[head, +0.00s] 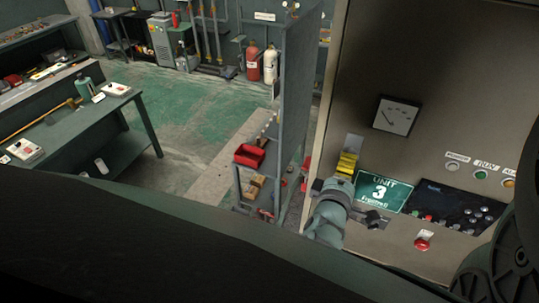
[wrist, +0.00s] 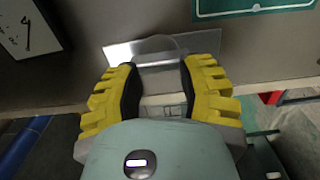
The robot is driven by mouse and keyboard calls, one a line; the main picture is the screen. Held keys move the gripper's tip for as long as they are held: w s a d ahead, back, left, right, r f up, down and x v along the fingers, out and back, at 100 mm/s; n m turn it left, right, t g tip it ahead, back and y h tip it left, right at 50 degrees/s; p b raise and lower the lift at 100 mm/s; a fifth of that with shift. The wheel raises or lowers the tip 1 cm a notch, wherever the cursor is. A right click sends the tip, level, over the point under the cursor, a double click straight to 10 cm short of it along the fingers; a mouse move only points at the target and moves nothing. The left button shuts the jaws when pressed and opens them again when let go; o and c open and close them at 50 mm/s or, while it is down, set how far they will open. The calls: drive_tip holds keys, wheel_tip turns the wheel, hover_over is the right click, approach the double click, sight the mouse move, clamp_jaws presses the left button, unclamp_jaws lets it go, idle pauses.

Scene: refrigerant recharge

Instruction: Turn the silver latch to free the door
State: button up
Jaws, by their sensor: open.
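The silver latch shows as a flat bright metal plate on the grey-brown cabinet front; its plate is in the head view (head: 354,142) and at the top middle of the wrist view (wrist: 122,54). A pale rounded part shows faintly on the plate between my fingers. My gripper (head: 347,163) has yellow ridged fingers, and in the wrist view (wrist: 162,75) they stand apart on either side of the plate's lower middle. The gripper is open and holds nothing that I can see. I cannot tell whether the fingers touch the latch. The cabinet door (head: 365,60) looks closed.
A green "UNIT 3" sign (head: 382,192) is right of my gripper. Beyond it are a black control panel (head: 455,208) and a red button (head: 422,243). A square gauge (head: 397,116) sits above. A shelf with a red bin (head: 249,155) stands left of the cabinet.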

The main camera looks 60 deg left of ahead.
drive_tip(key=shift+s, duration=0.1)
drive_tip(key=v, duration=0.9)
idle(0.3)
idle(0.4)
